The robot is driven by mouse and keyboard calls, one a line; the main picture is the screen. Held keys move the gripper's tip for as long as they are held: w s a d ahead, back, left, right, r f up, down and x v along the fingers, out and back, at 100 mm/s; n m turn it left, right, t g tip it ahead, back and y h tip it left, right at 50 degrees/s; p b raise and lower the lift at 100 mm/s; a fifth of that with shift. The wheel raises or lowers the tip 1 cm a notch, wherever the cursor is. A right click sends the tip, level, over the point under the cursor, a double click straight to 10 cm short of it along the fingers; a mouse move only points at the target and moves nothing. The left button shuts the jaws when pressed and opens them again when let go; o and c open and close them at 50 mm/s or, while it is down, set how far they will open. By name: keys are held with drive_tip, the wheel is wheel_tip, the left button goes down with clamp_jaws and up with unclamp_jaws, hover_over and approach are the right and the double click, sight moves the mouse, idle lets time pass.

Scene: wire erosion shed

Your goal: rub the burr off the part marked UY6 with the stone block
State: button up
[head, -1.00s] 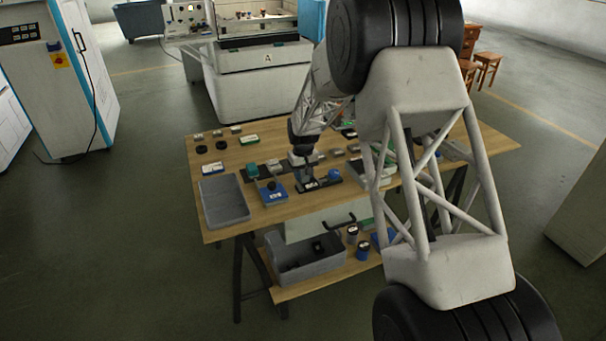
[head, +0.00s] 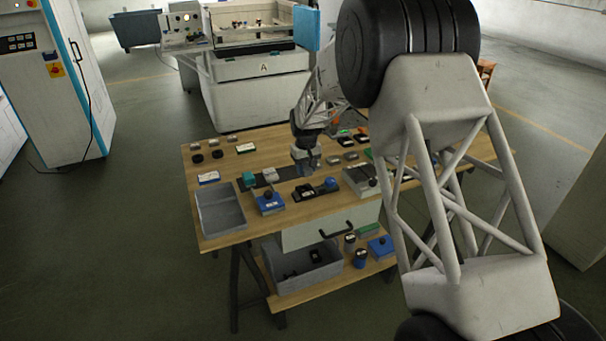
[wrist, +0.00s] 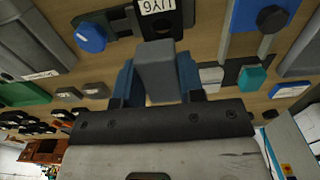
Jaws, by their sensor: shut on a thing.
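My gripper (wrist: 155,82) is shut on the grey stone block (wrist: 156,65), which sticks out between its blue fingers. In the head view my gripper (head: 306,160) hangs above the table, just behind the black holder (head: 303,192) with a blue knob (head: 330,182). The part marked UY6 (wrist: 157,24) sits in this holder, with its white label (wrist: 157,6) at the top edge of the wrist view. The block's end shows close to the part in the wrist view. The head view shows a gap between gripper and holder. I cannot make out the burr.
A blue block with a black knob (head: 269,203) and an empty grey tray (head: 221,221) stand to the left. A grey fixture (head: 358,180) stands to the right. A teal piece (head: 249,179) and several small parts lie behind. The front table edge is partly bare.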

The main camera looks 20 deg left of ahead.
drive_tip(key=shift+w+d+r, duration=0.15)
drive_tip(key=shift+r, duration=0.15)
